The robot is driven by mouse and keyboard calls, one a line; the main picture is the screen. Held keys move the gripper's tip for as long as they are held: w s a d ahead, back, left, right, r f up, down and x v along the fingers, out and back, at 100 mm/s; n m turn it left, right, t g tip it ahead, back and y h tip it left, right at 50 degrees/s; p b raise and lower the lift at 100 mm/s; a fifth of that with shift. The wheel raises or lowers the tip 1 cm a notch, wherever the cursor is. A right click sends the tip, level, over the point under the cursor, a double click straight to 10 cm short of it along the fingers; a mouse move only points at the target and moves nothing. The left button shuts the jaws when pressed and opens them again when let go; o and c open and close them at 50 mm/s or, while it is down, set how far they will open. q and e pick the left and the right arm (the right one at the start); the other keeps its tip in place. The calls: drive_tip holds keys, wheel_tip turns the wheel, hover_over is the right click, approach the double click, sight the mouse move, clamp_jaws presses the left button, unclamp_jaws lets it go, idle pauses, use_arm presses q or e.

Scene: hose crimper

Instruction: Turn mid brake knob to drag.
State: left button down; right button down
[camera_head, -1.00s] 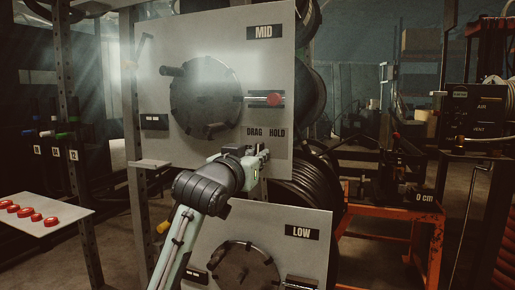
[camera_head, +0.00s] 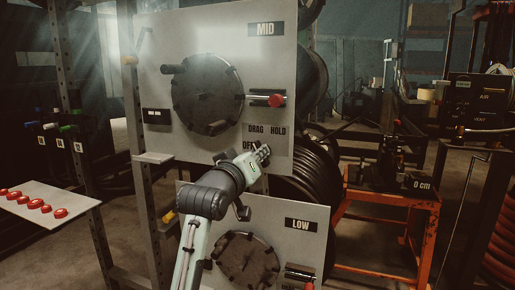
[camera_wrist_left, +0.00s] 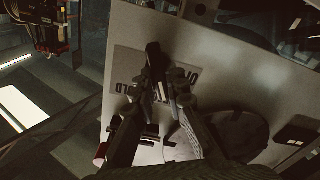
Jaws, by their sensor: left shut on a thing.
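The grey MID panel (camera_head: 150,45) has DRAG, HOLD and OFF labels (camera_head: 256,130) at its lower right. My left gripper (camera_head: 264,151) is at these labels, by the panel's lower right edge. In the left wrist view, the gripper (camera_wrist_left: 156,85) is shut on a dark piece (camera_wrist_left: 153,58) in front of the label plate, which looks like the brake knob. The fingers hide most of it, so I cannot tell which label it points to. The label plate (camera_wrist_left: 122,85) shows HOLD upside down. My right gripper is not in view.
A red-ended lever (camera_head: 277,100) sits above the labels, beside a large dark handwheel (camera_head: 207,95). The LOW panel (camera_head: 300,250) is below. An orange stand (camera_head: 425,225) is at right, and a white board with red buttons (camera_head: 75,203) at left.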

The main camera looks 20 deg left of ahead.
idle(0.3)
use_arm(q)
drive_tip(key=c, duration=1.5)
unclamp_jaws()
drive_tip(key=shift+c, duration=0.2)
drive_tip(key=s, duration=1.2)
drive_tip(key=shift+a, duration=0.25)
